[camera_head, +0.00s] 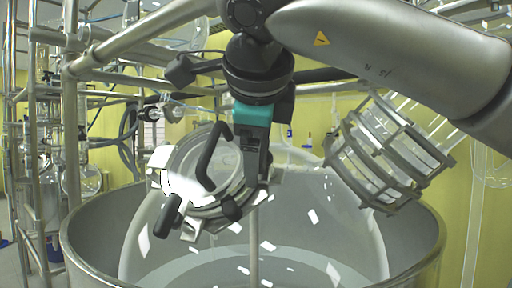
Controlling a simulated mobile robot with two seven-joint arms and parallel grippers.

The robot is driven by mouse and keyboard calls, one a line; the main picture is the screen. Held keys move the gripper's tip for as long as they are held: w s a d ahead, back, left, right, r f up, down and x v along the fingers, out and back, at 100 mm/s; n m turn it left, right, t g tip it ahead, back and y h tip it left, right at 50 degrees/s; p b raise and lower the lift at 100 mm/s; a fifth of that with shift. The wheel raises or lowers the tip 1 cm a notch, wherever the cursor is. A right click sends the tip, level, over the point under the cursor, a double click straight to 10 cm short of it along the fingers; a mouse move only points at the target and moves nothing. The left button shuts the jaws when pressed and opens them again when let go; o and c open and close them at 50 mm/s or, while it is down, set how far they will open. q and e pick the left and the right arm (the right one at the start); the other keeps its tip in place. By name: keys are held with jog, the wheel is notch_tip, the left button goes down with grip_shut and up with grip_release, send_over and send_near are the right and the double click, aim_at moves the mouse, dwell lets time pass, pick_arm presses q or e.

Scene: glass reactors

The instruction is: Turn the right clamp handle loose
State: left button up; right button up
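The round glass lid (192,180) sits on the side port of a large glass vessel and faces me, tilted. Its metal ring carries clamps. A black curved handle (207,158) crosses the lid, a black clamp handle (171,212) stands out at the lower left, and a dark knob (232,211) is at the lower right. My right gripper (257,178), below a teal band on its wrist, points down at the lid's right edge. It covers the right clamp there, so I cannot see that handle clearly or whether the fingers close on it. My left gripper is out of view.
The glass vessel (320,215) stands in a wide steel tub (88,240). A caged glass cylinder (385,155) leans to the right of my gripper. Steel pipe frames (72,120) and glassware crowd the left and the back.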

jog(key=shift+w+r, duration=0.1)
jog(key=shift+r, duration=0.25)
jog(key=o, duration=0.9)
jog(key=shift+o, duration=0.9)
jog(key=shift+f, duration=0.1)
jog(key=v, duration=0.7)
jog(key=shift+s+b, duration=0.25)
jog(key=shift+b, duration=0.1)
